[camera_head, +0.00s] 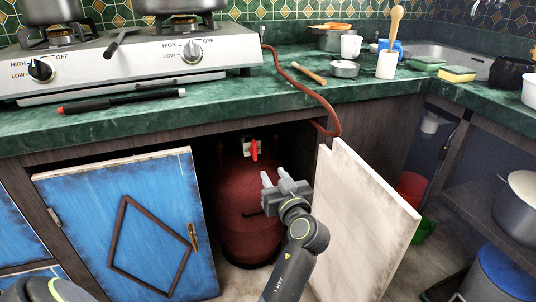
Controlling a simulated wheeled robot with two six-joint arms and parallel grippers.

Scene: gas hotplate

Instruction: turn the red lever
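The red lever (254,150) is a small bright red handle on the valve at the top of a dark red gas cylinder (240,205). The cylinder stands inside the cabinet under the counter.
A blue cabinet door (130,225) is left of the cylinder, and an open white door panel (360,225) juts out at right. The green countertop (225,112) overhangs above, carrying the gas hotplate (130,65). A reddish hose (305,85) runs down over the counter edge.

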